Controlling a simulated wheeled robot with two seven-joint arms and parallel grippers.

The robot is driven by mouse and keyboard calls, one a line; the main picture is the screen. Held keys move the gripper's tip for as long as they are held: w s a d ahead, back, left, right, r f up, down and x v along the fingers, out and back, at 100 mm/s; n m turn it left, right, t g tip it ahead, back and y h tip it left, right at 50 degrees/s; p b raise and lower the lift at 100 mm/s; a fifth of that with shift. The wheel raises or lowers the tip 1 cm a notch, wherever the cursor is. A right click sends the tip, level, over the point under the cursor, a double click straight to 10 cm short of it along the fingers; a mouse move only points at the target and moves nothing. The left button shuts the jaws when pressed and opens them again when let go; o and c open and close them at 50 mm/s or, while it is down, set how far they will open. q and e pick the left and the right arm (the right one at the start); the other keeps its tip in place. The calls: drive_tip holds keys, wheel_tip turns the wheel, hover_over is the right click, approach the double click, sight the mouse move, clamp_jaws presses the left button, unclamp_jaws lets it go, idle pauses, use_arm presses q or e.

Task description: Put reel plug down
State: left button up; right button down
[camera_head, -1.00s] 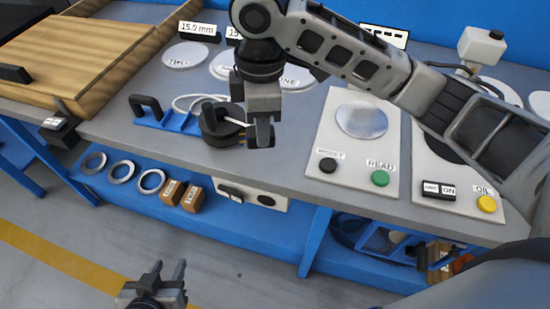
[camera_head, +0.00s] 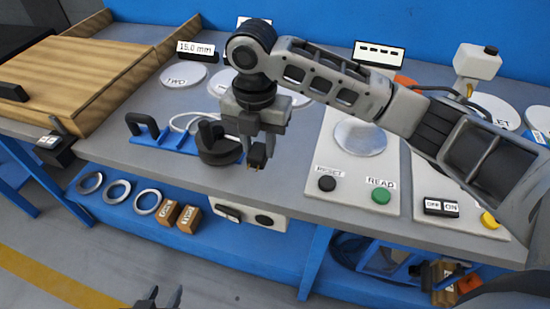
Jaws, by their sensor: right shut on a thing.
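My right gripper (camera_head: 257,138) points down over the grey bench, shut on the small dark reel plug (camera_head: 256,157). A little brass colour shows at the plug's lower end. The plug hangs just right of the black cable reel (camera_head: 217,146); I cannot tell whether it touches the bench. The reel stands beside a blue base with a black handle (camera_head: 142,124), and a pale cable loop lies behind it. My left gripper (camera_head: 160,300) is at the bottom edge, mostly cut off, with its two fingertips apart.
A panel with a green READ button (camera_head: 381,196) and round plate (camera_head: 360,137) lies to the right. A wooden tray (camera_head: 75,75) is at the left. Metal rings (camera_head: 118,191) and small boxes (camera_head: 189,219) sit on the blue shelf below. Bare bench lies in front of the plug.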

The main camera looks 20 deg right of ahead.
drive_tip(key=d+f, duration=0.1)
drive_tip(key=w+d+f, duration=0.1)
drive_tip(key=f, duration=0.1)
drive_tip(key=d+f, duration=0.1)
drive_tip(key=f, duration=0.1)
drive_tip(key=shift+w+d, duration=0.25)
drive_tip(key=shift+w, duration=0.05)
drive_tip(key=shift+d+f, duration=0.15)
drive_tip(key=shift+f, duration=1.6)
drive_tip(key=shift+f, duration=0.25)
drive_tip(key=shift+f, duration=0.35)
drive_tip(key=c, duration=1)
unclamp_jaws()
drive_tip(key=shift+c, duration=0.2)
drive_tip(key=shift+r, duration=0.1)
wheel_tip(320, 180, up, 13)
